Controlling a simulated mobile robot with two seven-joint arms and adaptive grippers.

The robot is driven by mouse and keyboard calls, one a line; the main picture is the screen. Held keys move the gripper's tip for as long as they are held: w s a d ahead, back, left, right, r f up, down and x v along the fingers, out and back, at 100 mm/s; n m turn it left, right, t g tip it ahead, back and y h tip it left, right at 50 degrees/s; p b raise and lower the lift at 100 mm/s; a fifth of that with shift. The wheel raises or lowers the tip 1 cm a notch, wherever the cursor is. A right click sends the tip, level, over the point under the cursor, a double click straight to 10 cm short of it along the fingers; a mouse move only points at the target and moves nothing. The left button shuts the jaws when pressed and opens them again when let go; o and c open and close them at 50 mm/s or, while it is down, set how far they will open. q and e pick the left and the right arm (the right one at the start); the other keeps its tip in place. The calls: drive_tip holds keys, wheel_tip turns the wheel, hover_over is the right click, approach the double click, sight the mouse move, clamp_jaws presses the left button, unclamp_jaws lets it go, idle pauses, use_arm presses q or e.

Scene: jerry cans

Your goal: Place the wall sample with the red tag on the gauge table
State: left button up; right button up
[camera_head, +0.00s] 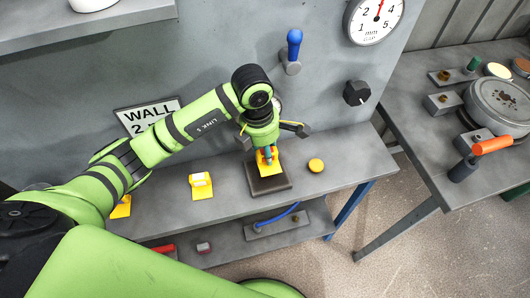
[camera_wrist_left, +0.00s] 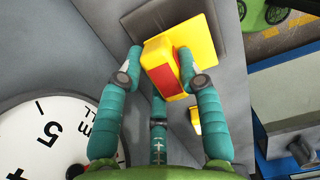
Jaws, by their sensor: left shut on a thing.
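The wall sample, yellow with a red tag, is in my left gripper (camera_head: 267,152). The sample (camera_head: 268,166) shows below the fingers in the head view. In the wrist view the fingers (camera_wrist_left: 160,65) are closed on both sides of the yellow sample (camera_wrist_left: 203,42), with its red tag (camera_wrist_left: 160,77) facing the camera. The sample is over a dark square plate (camera_head: 280,183), which seems to be the gauge table; the plate also shows in the wrist view (camera_wrist_left: 218,18). I cannot tell whether sample and plate touch. My right gripper is not in view.
Another yellow sample (camera_head: 202,193) stands on the grey bench (camera_head: 232,205) to the left, and part of one more (camera_head: 121,208) shows beyond it. A round yellow button (camera_head: 316,165) is right of the plate. A blue-handled lever (camera_head: 293,45) and black knob (camera_head: 356,93) are on the wall.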

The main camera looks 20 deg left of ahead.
use_arm(q)
drive_tip(key=shift+w+a+f, duration=0.1)
drive_tip(key=shift+a+f, duration=0.05)
drive_tip(key=shift+a, duration=0.05)
drive_tip(key=shift+f+p, duration=0.35)
wheel_tip(320, 180, down, 2)
drive_tip(key=shift+f+p, duration=0.25)
drive_tip(key=shift+p, duration=0.25)
drive_tip(key=shift+f, duration=0.4)
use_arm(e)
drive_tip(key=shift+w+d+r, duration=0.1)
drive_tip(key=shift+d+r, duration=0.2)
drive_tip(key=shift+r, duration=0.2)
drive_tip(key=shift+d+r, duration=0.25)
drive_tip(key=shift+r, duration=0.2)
use_arm(q)
drive_tip(key=shift+f, duration=0.2)
drive_tip(key=o, duration=0.9)
drive_tip(key=shift+o, duration=0.2)
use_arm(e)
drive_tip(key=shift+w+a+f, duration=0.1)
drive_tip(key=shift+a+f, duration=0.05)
